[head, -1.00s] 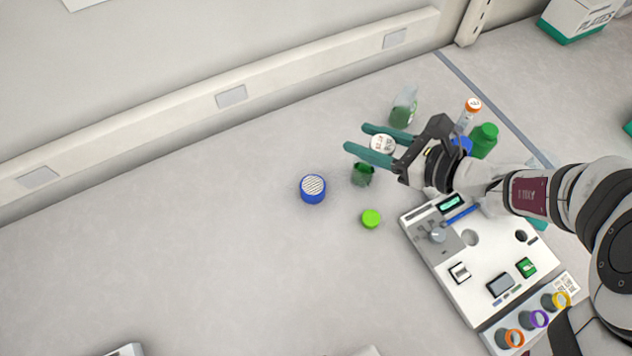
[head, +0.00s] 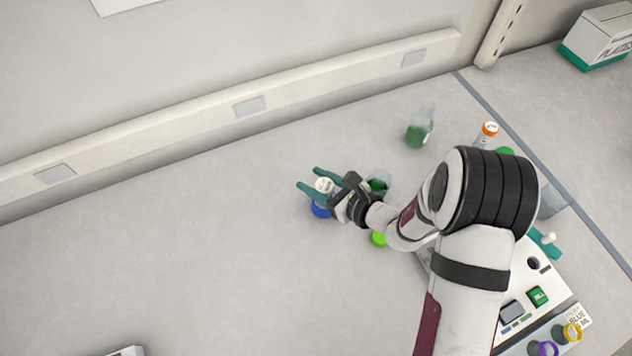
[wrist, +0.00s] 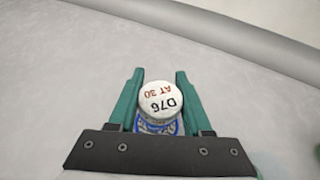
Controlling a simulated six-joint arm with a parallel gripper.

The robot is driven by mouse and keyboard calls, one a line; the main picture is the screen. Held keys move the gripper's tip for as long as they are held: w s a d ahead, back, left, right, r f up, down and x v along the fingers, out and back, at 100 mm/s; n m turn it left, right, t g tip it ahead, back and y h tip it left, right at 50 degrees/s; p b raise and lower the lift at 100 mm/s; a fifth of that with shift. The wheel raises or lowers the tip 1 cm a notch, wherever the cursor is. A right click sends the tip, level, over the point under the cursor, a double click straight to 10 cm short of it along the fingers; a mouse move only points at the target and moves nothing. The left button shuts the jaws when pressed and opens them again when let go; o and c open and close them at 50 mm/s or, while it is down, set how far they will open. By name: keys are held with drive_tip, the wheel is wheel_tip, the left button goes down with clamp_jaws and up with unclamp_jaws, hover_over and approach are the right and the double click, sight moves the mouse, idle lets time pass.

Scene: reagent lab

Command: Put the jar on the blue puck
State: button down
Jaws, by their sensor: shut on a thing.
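The jar (head: 324,185) has a white lid with printed text. In the wrist view the lid (wrist: 160,98) reads "D76 AT 30" and sits between the two green fingers. My gripper (head: 309,179) is shut on the jar. The blue puck (head: 320,211) shows just below the jar in the head view, partly hidden by jar and gripper. Some blue also shows under the lid in the wrist view. I cannot tell whether the jar touches the puck. The jar looks roughly upright.
A green-filled beaker (head: 378,184) and a lime-green cap (head: 378,239) stand close to the right of my gripper. A flask with green liquid (head: 419,132) and an orange-capped vial (head: 487,134) are farther back. The bench to the left is clear.

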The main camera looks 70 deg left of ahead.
drive_tip(key=shift+f, duration=0.65)
drive_tip(key=shift+f, duration=0.15)
drive_tip(key=shift+c, duration=1.7)
unclamp_jaws()
